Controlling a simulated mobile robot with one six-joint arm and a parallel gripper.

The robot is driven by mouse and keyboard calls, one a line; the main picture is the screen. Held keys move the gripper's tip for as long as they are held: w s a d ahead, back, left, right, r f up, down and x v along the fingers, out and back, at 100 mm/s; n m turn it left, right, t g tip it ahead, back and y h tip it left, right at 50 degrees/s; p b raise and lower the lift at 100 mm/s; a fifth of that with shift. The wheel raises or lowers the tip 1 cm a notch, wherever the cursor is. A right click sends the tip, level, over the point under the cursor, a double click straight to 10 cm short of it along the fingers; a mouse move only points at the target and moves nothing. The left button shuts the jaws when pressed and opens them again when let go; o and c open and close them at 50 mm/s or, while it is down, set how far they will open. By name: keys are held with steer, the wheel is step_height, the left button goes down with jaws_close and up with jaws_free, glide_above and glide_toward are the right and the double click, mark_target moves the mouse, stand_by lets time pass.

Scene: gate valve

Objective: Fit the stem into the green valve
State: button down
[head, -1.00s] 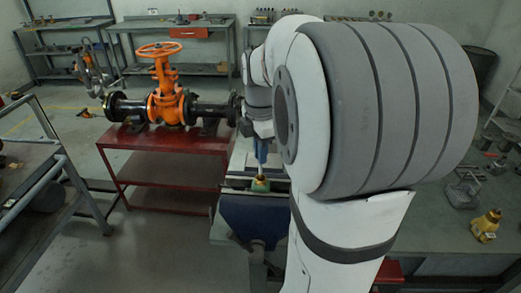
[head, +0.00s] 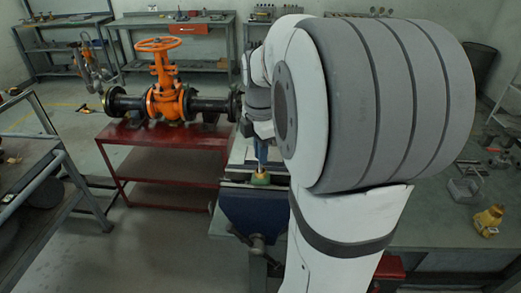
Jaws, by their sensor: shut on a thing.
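The green valve (head: 260,181) is small in the head view, at the top of the blue vise, with a yellowish top part. My gripper (head: 262,160) shows as a small blue shape directly above it, pointing down. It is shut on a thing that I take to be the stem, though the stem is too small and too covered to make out. Its lower end is at or just above the valve's top; I cannot tell whether it is inside the opening. My arm hides the area to the right.
The blue vise (head: 250,208) stands at the bench edge. A red table (head: 165,143) with a large orange gate valve (head: 166,98) is at left. A yellow valve body (head: 488,221) and a small metal basket (head: 465,190) lie on the right bench.

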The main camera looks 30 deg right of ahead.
steer(key=shift+f+b, duration=0.6)
steer(key=shift+f, duration=0.35)
steer(key=c, duration=1.4)
jaws_free()
steer(key=shift+r, duration=0.1)
steer(key=shift+r, duration=0.1)
step_height(320, 180, up, 8)
steer(key=shift+f, duration=0.2)
steer(key=shift+a, duration=0.1)
steer(key=s+a+f+m+t, duration=0.3)
steer(key=s+a+f+m, duration=0.7)
steer(key=m, duration=0.7)
steer(key=shift+s+a+f, duration=0.2)
steer(key=shift+s+a, duration=1)
steer(key=shift+a, duration=0.05)
